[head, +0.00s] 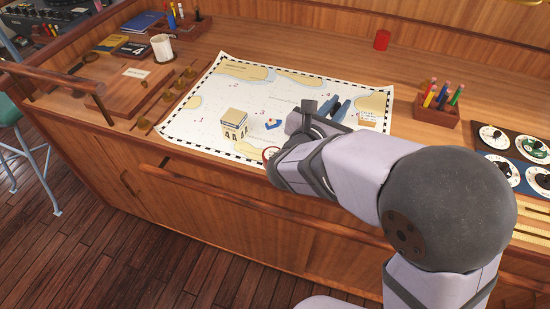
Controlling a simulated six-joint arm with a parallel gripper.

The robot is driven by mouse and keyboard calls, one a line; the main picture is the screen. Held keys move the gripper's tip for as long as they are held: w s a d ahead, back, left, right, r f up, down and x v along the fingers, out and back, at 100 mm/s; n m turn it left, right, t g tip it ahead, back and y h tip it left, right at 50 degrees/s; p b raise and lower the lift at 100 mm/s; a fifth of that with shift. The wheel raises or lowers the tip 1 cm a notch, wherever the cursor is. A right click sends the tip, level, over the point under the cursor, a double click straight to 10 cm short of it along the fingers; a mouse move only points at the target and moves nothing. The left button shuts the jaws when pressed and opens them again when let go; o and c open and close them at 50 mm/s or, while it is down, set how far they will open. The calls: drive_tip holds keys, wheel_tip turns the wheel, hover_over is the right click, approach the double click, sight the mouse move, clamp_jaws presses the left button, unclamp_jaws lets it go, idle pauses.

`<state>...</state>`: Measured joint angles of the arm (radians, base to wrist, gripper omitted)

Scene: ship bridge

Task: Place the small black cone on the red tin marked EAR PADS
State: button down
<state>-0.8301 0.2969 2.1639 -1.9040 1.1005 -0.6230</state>
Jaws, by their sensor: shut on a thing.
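A small red cylinder (382,40) stands upright at the back of the wooden desk, near the back panel. It looks like the red tin, but no marking can be read on it from here. My gripper (336,108) is over the right half of the chart, well in front of the red cylinder and to its left. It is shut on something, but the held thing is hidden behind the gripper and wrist. I cannot make out the small black cone anywhere in view.
A cream block (235,124) with dark markings and a small blue piece (273,124) are on the chart (205,110). A wooden pen holder (436,112) is at right, near the dial panel (505,145). A white mug (162,48) stands at left. Desk around the red cylinder is clear.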

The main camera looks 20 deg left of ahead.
drive_tip(key=s+a+n+y+b, duration=0.1)
drive_tip(key=s+a+n+y, duration=0.15)
drive_tip(key=a, duration=0.45)
drive_tip(key=s+a+n+y+b, duration=0.1)
drive_tip(key=s+a+n+y, duration=0.15)
drive_tip(key=a, duration=0.45)
drive_tip(key=y+p, duration=0.1)
hover_over(273, 148)
drive_tip(key=s, duration=0.2)
drive_tip(key=shift+s+d+f, duration=0.1)
drive_tip(key=shift+d+f, duration=0.1)
drive_tip(key=shift+f, duration=2.4)
drive_tip(key=shift+d+f, duration=0.15)
drive_tip(key=shift+f, duration=2.4)
drive_tip(key=shift+f, duration=0.1)
drive_tip(key=shift+f+p, duration=0.65)
drive_tip(key=shift+f, duration=1.3)
drive_tip(key=shift+f, duration=0.1)
